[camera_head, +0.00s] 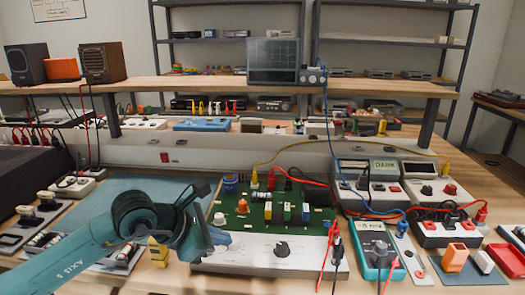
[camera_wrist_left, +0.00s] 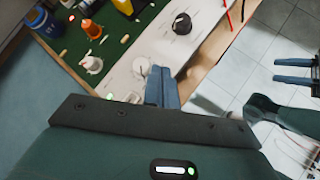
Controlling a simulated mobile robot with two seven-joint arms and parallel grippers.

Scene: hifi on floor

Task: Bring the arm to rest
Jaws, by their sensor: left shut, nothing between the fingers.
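My left arm comes in from the left in the head view, and its gripper (camera_head: 218,240) hangs at the front left corner of the green circuit board (camera_head: 262,212). In the left wrist view the left gripper (camera_wrist_left: 162,88) is shut, with its fingers together and empty, over the white front panel (camera_wrist_left: 140,58). I cannot tell how high it is above the panel. At the right edge of the left wrist view, my right gripper (camera_wrist_left: 295,71) shows two fingers with a gap between them, above the tiled floor. The right gripper does not show in the head view.
Meters (camera_head: 392,183) with cables stand right of the board. A teal multimeter (camera_head: 376,250), an orange block (camera_head: 455,257) and a red tray (camera_head: 508,258) lie at the front right. A blue-grey mat (camera_head: 150,190) lies behind my left arm. Speakers (camera_head: 103,62) stand on the raised shelf.

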